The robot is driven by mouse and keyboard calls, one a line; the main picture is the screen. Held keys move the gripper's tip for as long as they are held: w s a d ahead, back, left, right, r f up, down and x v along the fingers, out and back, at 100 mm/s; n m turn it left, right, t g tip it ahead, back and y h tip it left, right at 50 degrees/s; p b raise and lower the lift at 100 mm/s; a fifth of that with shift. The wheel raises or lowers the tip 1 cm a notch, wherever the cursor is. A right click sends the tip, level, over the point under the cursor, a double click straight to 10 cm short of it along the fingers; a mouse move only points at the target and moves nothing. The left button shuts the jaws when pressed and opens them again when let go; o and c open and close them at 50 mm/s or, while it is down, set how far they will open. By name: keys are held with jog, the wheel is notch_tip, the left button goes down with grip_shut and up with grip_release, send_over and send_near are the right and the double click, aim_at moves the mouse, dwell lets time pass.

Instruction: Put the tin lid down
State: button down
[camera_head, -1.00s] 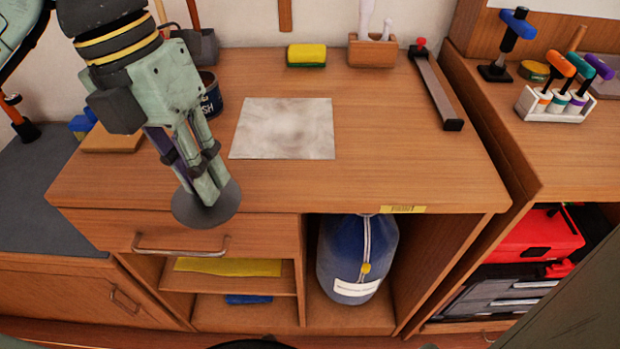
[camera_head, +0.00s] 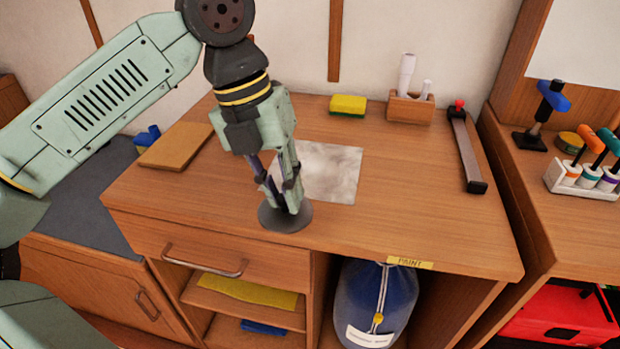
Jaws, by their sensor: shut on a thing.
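The tin lid (camera_head: 270,220) is a flat dark grey disc. My gripper (camera_head: 286,207) points down and is shut on it, with the fingers at its top middle. The lid is level and sits at or just above the front part of the wooden bench top (camera_head: 420,205); I cannot tell whether it touches. It is in front of a pale grey sheet (camera_head: 335,175) lying on the bench, partly covered by my gripper. No open tin shows in the current view.
At the back are a yellow sponge (camera_head: 348,105) and a wooden holder (camera_head: 410,108) with white-handled tools. A long dark bar clamp (camera_head: 468,150) lies on the right. A wooden board (camera_head: 176,146) lies at left. The bench's right middle is clear.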

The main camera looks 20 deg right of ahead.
jog(key=w+d, duration=0.2)
jog(key=d, duration=0.1)
jog(key=w+d+p, duration=0.1)
jog(key=d, duration=0.1)
jog(key=shift+w+f, duration=0.1)
jog(key=shift+f, duration=0.05)
jog(key=shift+w+d+f, duration=0.2)
jog(key=shift+w+d, duration=0.05)
jog(key=shift+d, duration=0.1)
notch_tip(320, 180, down, 3)
jog(key=shift+f+p, duration=0.2)
jog(key=shift+p, duration=0.5)
jog(key=shift+f, duration=0.1)
jog(key=shift+f+b, duration=0.4)
jog(key=shift+b, duration=0.15)
jog(key=shift+f, duration=0.1)
jog(key=c, duration=1.5)
grip_release()
